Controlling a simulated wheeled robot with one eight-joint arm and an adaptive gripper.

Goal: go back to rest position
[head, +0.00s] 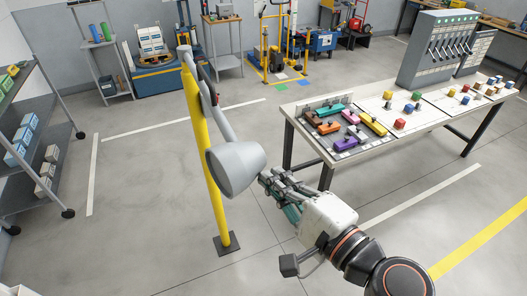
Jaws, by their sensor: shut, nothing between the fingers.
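My gripper (271,181) is shut and empty, at the end of my arm, which reaches in from the lower right. In the head view its fingertips appear close to the rim of a grey lamp-like cone (237,167) on a jointed grey arm. Whether they touch it I cannot tell. The cone's arm hangs from a yellow post (212,170) on a dark floor plate.
A long table (291,109) at the right holds colored blocks (330,128), small colored pieces and a grey lever cabinet (435,50). A shelf rack (40,130) with bins stands at the left. Open floor (150,190) lies between rack and post. Workstations line the back.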

